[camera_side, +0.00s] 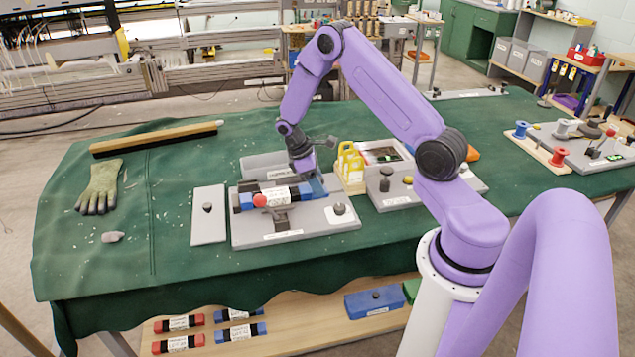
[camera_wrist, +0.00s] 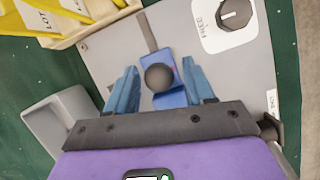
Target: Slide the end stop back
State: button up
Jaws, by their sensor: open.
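The end stop (camera_wrist: 172,97) is a blue block with a dark round knob (camera_wrist: 158,77) on top, sitting by a slot on the grey plate in the wrist view. My gripper (camera_wrist: 160,66) is open, with one blue finger on each side of the knob and a gap visible on both sides. In the side view my gripper (camera_side: 312,186) is low over the right part of the grey fixture plate (camera_side: 300,224) and largely hides the stop. A white-labelled cartridge (camera_side: 281,196) with dark and blue ends lies on this plate, with a red ball (camera_side: 260,200) at its left.
A dial marked FREE (camera_wrist: 232,14) is on the plate near the stop. A grey plate with a dark knob (camera_side: 208,222) lies left.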

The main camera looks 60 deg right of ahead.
grip_shut()
jog(key=shift+s+d, duration=2.2)
jog(key=shift+d, duration=0.1)
grip_release()
jog(key=shift+d, duration=0.1)
